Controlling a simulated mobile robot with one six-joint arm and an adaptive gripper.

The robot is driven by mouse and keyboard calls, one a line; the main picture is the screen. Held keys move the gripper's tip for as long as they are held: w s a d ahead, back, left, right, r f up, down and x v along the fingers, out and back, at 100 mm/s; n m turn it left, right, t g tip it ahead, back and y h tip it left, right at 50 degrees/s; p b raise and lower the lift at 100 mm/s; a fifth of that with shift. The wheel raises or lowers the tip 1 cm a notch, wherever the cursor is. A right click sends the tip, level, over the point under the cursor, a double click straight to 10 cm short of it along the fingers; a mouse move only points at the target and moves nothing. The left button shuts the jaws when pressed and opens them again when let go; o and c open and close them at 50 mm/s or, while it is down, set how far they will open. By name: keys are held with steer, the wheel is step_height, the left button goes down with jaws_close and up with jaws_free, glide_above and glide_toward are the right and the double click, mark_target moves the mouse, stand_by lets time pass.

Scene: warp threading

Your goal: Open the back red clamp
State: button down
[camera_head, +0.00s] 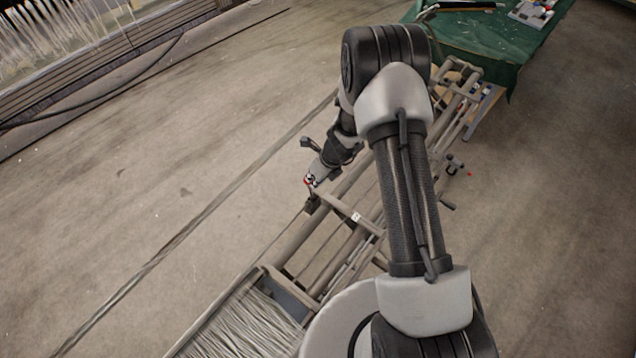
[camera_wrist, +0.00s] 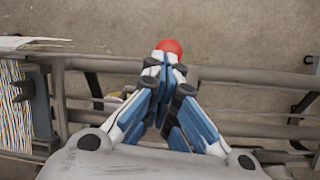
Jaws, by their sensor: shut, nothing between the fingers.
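My gripper (camera_wrist: 165,62) is shut, with its fingertips together and nothing seen between them. A round red clamp knob (camera_wrist: 168,46) shows right at the fingertips in the wrist view. Whether they touch it or are just above it I cannot tell. In the head view my gripper (camera_head: 312,178) is at the left side of the loom frame, with a small bit of red (camera_head: 307,182) at its tip. The rest of this clamp is hidden by the fingers. A second small red tip (camera_head: 469,173) shows on a dark fitting at the frame's right side.
The long loom frame (camera_head: 290,240) runs diagonally beneath my arm, with pale threads (camera_head: 245,325) at its near end. A green-covered table (camera_head: 480,38) stands at the far end. Another threaded machine (camera_head: 60,40) is at upper left. The concrete floor left of the frame is mostly clear.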

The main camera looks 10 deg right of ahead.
steer(key=s+v, duration=0.1)
steer(key=v, duration=1)
steer(key=shift+d, duration=0.4)
